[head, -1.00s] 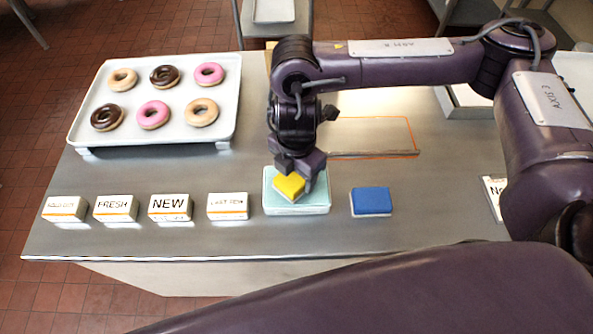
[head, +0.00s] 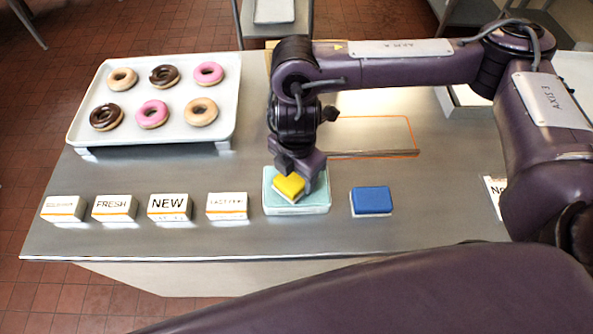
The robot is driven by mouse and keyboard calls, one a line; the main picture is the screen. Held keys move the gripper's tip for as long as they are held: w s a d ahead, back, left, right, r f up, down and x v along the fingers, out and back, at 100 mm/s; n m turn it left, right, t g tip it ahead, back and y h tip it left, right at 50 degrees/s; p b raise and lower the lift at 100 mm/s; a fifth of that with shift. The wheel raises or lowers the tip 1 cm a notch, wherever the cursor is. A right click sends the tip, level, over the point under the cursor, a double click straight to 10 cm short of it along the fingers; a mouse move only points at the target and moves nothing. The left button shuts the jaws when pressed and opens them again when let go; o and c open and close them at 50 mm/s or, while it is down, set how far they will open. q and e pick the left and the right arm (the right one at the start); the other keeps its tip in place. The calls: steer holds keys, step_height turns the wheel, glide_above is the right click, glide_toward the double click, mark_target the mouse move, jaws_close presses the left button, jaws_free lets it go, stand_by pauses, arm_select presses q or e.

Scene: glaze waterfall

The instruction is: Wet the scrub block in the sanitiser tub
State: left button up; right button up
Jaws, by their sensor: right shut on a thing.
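The scrub block (head: 289,187), yellow on top with a pale underside, sits tilted in the jaws of my right gripper (head: 300,178). My right gripper is shut on it and points down over the sanitiser tub (head: 312,209). The tub is a shallow pale teal box near the table's front edge. The block overlaps the tub's inside in the picture; I cannot tell whether its underside touches the liquid. My left gripper is not in view.
A blue block (head: 371,200) lies just right of the tub. Several white label cards (head: 169,207) stand in a row to the left. A white tray (head: 222,133) of doughnuts is at the back left. An orange-outlined area (head: 411,137) lies behind the tub.

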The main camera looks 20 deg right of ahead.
steer(key=shift+f, duration=0.35)
steer(key=shift+s+f, duration=0.1)
steer(key=shift+f, duration=0.05)
stand_by(1.3)
step_height(320, 180, up, 7)
steer(key=p, duration=0.7)
stand_by(0.8)
